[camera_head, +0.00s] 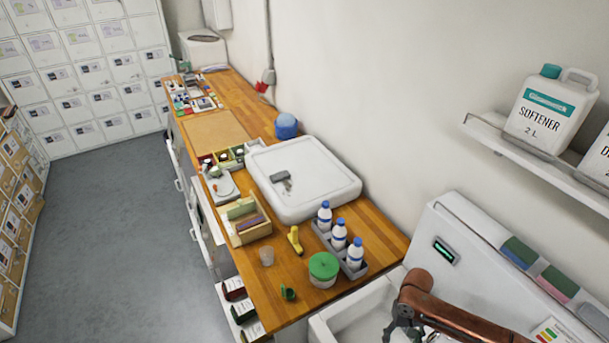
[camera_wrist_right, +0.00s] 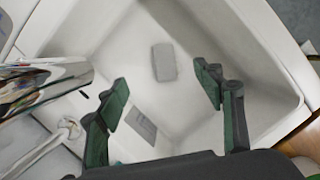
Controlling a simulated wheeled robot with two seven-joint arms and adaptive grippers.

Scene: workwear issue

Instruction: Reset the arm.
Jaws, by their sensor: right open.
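My right arm comes in at the lower right of the head view, with its gripper (camera_head: 402,334) over a white basin (camera_head: 345,318). In the right wrist view the two green-padded fingers of this gripper (camera_wrist_right: 163,95) are spread apart with nothing between them. They point down into the white basin (camera_wrist_right: 262,75), which holds a small grey rectangular piece (camera_wrist_right: 163,62). My left arm is not in view.
A wooden counter (camera_head: 390,243) runs along the wall, with blue-capped bottles (camera_head: 339,235), a green-lidded tub (camera_head: 323,268) and a white tray (camera_head: 335,185). A white backed unit (camera_head: 480,265) and a shelf (camera_head: 560,165) holding a softener jug (camera_head: 550,110) stand right. Shiny metal (camera_wrist_right: 45,80) is close left of the fingers.

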